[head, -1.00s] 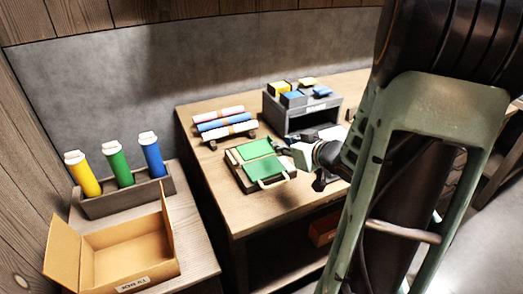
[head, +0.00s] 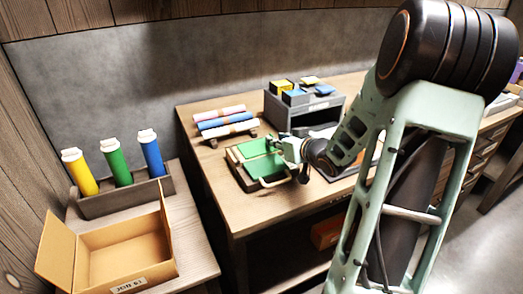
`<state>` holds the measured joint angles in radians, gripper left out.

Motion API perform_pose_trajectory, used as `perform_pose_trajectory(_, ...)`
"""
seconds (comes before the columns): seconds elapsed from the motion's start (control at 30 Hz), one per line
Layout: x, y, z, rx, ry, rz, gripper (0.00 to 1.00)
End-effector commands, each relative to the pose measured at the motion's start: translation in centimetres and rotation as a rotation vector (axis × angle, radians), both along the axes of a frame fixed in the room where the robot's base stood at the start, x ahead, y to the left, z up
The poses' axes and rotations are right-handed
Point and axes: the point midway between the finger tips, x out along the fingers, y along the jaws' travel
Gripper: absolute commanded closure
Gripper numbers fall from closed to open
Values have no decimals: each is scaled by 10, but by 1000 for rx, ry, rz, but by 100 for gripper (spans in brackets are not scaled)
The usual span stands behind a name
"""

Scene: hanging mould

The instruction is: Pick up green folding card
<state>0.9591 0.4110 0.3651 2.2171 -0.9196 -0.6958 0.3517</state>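The green folding card (head: 261,165) lies in a shallow wooden tray (head: 237,168) on the large table. It shows as green panels with a fold or gap across them. My gripper (head: 279,147) comes in from the right and is over or against the card's right side. Its fingers are small and partly lost against the card, so I cannot tell whether they are open or touch it.
Coloured rolls (head: 226,123) lie on a rack behind the tray. A grey box (head: 311,115) with small yellow and blue blocks stands behind my gripper. At left are an open cardboard box (head: 125,252) and a holder (head: 96,206) with yellow, green and blue tubes.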

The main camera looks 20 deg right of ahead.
Motion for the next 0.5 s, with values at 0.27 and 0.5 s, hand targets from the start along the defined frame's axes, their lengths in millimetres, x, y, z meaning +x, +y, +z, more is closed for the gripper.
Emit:
perform_pose_trajectory(0.27, 14, 0, -5, -1, 0, -1, 76)
perform_pose_trajectory(0.5, 13, 0, -5, -1, 0, 0, 90)
